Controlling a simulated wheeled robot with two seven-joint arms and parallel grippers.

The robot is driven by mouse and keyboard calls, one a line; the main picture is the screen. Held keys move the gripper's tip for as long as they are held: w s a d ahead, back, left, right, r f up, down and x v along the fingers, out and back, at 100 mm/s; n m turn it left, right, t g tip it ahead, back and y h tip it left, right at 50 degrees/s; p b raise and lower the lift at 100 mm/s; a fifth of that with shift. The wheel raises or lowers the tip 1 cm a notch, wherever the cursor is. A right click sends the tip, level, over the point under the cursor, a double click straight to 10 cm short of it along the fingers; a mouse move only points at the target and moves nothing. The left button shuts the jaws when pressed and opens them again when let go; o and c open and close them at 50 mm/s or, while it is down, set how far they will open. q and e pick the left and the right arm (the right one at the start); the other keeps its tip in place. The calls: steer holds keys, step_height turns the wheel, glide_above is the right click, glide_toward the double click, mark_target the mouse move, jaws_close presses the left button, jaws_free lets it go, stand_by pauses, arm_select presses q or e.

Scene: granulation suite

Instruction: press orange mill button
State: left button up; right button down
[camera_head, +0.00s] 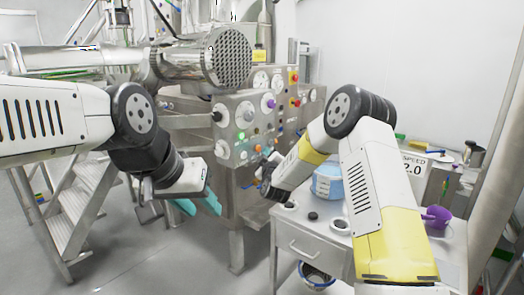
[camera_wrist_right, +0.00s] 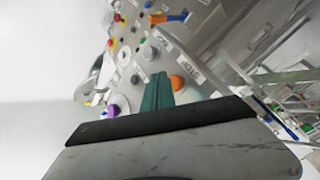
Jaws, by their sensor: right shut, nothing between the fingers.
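The orange mill button (camera_wrist_right: 178,82) shows in the right wrist view just right of my right fingertips, beside a small label. It also shows as a small orange spot low on the grey control panel (camera_head: 228,150) in the head view. My right gripper (camera_wrist_right: 157,78) has its teal fingers shut together and empty, pointing at the panel; I cannot tell whether they touch it. In the head view the right gripper (camera_head: 266,178) is low in front of the panel, partly hidden by its own arm.
A grey knob (camera_wrist_right: 148,53) and a purple knob (camera_wrist_right: 115,108) sit near the orange button. A lit green button (camera_head: 241,134) is on the same panel. A white cart (camera_head: 310,246) stands below my right arm. Metal stairs (camera_head: 85,205) are at left.

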steer(key=shift+a, duration=0.1)
steer(key=shift+w+a, duration=0.55)
steer(key=shift+a, duration=0.1)
stand_by(1.0)
stand_by(0.3)
steer(key=shift+s+d, duration=0.55)
steer(key=shift+d, duration=0.25)
steer(key=s+d, duration=0.1)
steer(key=d, duration=0.1)
steer(key=s+d, duration=0.2)
stand_by(0.7)
